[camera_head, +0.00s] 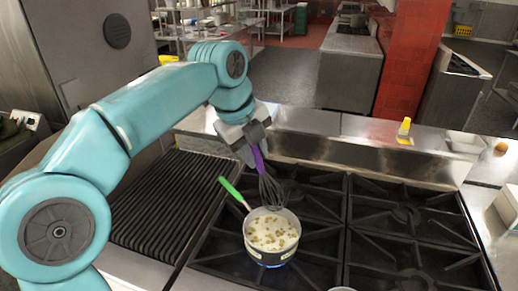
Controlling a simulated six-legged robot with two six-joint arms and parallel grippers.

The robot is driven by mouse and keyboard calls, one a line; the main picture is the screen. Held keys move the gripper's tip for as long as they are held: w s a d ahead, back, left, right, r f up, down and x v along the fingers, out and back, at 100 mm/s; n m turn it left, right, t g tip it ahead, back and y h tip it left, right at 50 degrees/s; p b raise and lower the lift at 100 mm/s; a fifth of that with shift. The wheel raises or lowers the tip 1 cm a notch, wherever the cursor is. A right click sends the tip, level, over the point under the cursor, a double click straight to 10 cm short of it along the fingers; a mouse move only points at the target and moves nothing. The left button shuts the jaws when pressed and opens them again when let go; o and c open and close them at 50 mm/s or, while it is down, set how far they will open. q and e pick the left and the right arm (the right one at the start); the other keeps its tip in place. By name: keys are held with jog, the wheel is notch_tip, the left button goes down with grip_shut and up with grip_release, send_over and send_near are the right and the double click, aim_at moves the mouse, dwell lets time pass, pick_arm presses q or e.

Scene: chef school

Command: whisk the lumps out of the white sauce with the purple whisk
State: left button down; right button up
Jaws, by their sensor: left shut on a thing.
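My left gripper (248,143) is shut on the purple handle of the whisk (259,160). The whisk's dark wire head (271,190) points down and sits over the back rim of the pot. I cannot tell whether its tip touches the sauce. The white pot (268,257) stands on the stove with its green handle (233,191) pointing to the back left. The white sauce (265,230) in it shows several yellowish lumps. A blue flame glows under the pot. My right gripper is not in view.
Black burner grates (400,215) lie right of the pot, mostly bare. A ribbed grill (165,205) is on the left. A yellow-capped bottle (404,130) stands on the back ledge.

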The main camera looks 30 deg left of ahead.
aim_at(266, 180)
pick_arm(q)
jog(key=shift+s+a+r+t, duration=0.2)
jog(key=shift+a+t, duration=0.1)
jog(key=shift+a, duration=0.3)
jog(key=shift+w+d+f, duration=0.1)
jog(key=shift+d, duration=0.1)
jog(key=shift+f, duration=0.15)
jog(key=shift+s+a+f, duration=0.15)
jog(key=shift+s+f, duration=0.05)
jog(key=shift+f, duration=0.1)
notch_tip(266, 180, down, 12)
jog(key=b, duration=0.9)
jog(key=shift+w+r+b, duration=0.2)
jog(key=shift+b, duration=0.1)
